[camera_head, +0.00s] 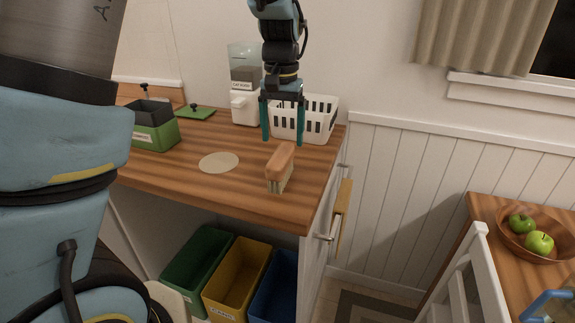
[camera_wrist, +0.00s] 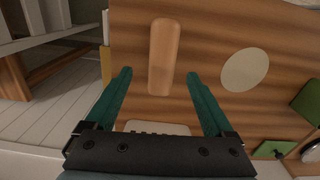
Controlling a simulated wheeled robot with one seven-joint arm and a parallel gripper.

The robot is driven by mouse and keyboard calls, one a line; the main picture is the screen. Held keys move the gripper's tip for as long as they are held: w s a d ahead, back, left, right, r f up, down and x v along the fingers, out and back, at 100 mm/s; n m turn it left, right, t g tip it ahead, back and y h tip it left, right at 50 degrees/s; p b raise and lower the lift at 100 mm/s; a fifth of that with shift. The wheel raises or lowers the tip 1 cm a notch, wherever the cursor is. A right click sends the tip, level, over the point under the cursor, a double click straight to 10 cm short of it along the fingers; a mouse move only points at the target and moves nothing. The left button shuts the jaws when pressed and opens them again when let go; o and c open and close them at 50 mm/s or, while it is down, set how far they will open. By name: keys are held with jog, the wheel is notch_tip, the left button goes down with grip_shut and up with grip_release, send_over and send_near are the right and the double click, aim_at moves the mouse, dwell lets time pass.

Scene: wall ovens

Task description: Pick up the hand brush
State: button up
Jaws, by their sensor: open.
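The hand brush (camera_head: 281,165) lies on the wooden counter near its right front edge, with an orange-brown wooden back on top and pale bristles below. My gripper (camera_head: 283,140) points down above the counter, its two teal fingers apart and empty. In the head view it appears behind and above the brush, not touching it. In the wrist view the brush's back (camera_wrist: 163,57) lies lengthwise beyond the gap between the fingertips (camera_wrist: 160,72), and the bristles are hidden there.
A white basket (camera_head: 318,120) and a white dispenser (camera_head: 245,108) stand at the counter's back, close to my gripper. A round beige disc (camera_head: 219,162) lies left of the brush. A green box (camera_head: 154,135) stands further left. Coloured bins (camera_head: 235,280) sit under the counter.

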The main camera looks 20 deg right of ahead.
aim_at(281, 153)
jog(key=shift+a+f+p, duration=0.2)
jog(key=shift+f+p, duration=0.9)
jog(key=shift+f, duration=2.15)
grip_shut()
